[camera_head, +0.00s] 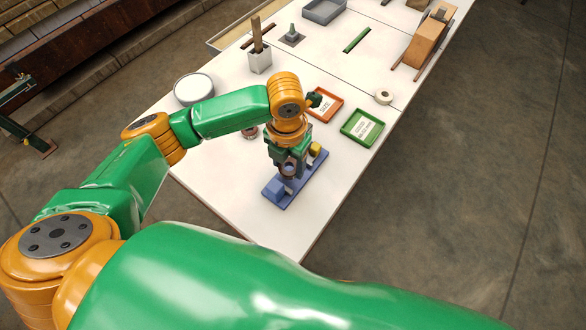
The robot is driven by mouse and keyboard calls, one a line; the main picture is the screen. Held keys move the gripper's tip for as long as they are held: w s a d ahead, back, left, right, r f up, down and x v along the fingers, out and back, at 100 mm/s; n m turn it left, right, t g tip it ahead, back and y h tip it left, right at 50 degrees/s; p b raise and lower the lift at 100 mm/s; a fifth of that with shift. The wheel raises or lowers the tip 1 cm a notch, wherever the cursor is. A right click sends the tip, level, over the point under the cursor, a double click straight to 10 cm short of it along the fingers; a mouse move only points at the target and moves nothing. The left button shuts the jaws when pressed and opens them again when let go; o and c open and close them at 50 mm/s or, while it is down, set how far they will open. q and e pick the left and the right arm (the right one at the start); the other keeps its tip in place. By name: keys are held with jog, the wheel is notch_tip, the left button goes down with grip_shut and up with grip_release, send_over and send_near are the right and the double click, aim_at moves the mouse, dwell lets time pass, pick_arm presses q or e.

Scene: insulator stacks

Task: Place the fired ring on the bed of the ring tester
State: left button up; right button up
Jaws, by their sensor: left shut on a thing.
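My left gripper (289,168) points down over the blue ring tester (290,193) near the table's front end. It is shut on a small brownish ring (290,170), which appears to be the fired ring. The gripper and ring overlap the middle of the tester, so its bed is mostly hidden. I cannot tell whether the ring touches the bed. The tester has a blue block at its near end and a yellow round part (315,149) toward its far end. My right gripper is not in view.
An orange tray (336,99) and a green tray (376,137) with labels lie beyond the tester. The white table's front corner (285,235) is clear.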

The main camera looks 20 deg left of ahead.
aim_at(291, 172)
pick_arm(q)
notch_tip(291, 172, down, 3)
jog(key=shift+d+f, duration=0.2)
jog(key=shift+d, duration=0.05)
jog(key=shift+f, duration=0.15)
jog(key=o, duration=1.2)
jog(key=shift+c, duration=0.2)
jog(key=shift+o, duration=0.9)
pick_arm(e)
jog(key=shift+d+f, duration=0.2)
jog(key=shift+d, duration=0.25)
pick_arm(q)
notch_tip(291, 172, up, 12)
jog(key=shift+r, duration=0.2)
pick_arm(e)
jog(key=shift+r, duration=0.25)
